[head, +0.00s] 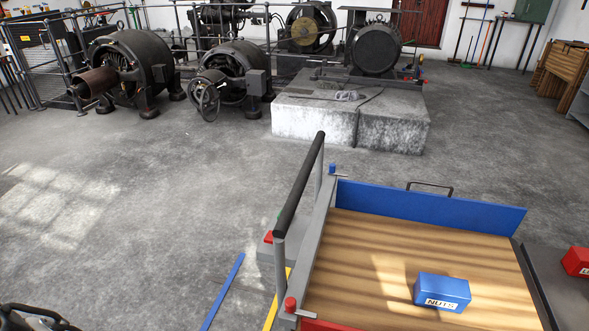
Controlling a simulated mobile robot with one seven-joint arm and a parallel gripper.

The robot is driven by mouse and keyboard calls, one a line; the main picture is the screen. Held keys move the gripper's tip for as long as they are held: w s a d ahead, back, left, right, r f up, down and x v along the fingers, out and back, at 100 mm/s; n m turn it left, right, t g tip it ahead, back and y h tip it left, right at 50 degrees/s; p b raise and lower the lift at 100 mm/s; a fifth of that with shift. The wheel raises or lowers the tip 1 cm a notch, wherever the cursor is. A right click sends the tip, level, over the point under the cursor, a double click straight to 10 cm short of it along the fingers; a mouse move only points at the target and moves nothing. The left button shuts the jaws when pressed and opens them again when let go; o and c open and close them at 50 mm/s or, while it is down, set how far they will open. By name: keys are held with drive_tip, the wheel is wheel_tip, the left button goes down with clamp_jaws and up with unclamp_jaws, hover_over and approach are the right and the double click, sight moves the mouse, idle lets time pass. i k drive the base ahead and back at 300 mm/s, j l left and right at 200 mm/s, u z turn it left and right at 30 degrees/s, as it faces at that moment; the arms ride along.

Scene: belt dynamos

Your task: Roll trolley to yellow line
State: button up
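The trolley at the lower right has a wooden deck (350,245), a blue end board (430,207) and a grey frame. A black push bar (300,185) stands upright along its left side. A blue box marked NUTS (442,291) lies on the deck. A yellow strip (271,314) shows on the floor just left of the trolley's near left corner, partly hidden by the trolley. A dark shape (30,319) is cut off at the bottom left corner; I cannot tell what it is. No gripper fingers show.
A blue strip (222,290) lies on the floor left of the yellow one. A concrete plinth (350,120) with a machine stands beyond the trolley. Dynamos (130,65) line the back left. A red box (576,262) sits at the right edge. The floor at left-centre is clear.

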sight(358, 270)
drive_tip(key=i+j, duration=0.1)
drive_tip(key=j, duration=0.35)
drive_tip(key=i+j+z, duration=0.1)
drive_tip(key=j, duration=0.3)
drive_tip(key=i+j, duration=0.15)
drive_tip(key=j, duration=0.3)
drive_tip(key=i+j+z, duration=0.1)
drive_tip(key=j, duration=0.8)
drive_tip(key=i+z, duration=0.05)
